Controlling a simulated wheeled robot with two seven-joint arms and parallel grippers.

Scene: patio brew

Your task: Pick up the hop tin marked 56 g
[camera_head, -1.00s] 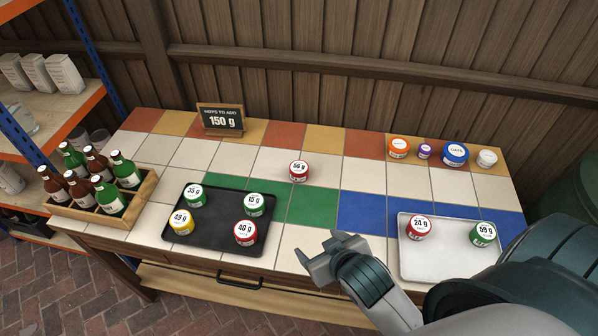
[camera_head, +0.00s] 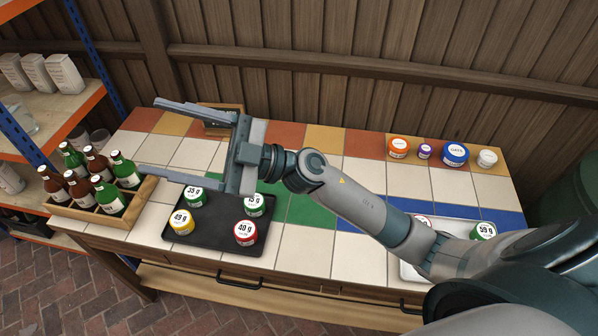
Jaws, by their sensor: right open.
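The hop tin marked 56 g does not show now; my right arm covers the spot on the tiles where it stood a second ago. My right gripper (camera_head: 150,138) is open and empty, with its two long fingers pointing left. It hangs above the back left of the table, over and behind the black tray (camera_head: 212,240). The black tray holds tins marked 35 g (camera_head: 195,196), 15 g (camera_head: 254,205), 49 g (camera_head: 181,222) and 40 g (camera_head: 245,232). My left gripper is not in view.
A crate of bottles (camera_head: 90,213) stands at the left. A small sign (camera_head: 222,110) is partly hidden behind my gripper. The pale tray (camera_head: 407,272), holding the 59 g tin (camera_head: 483,231), is partly covered by my arm. Several small tubs, including a blue one (camera_head: 455,154), stand at the back right.

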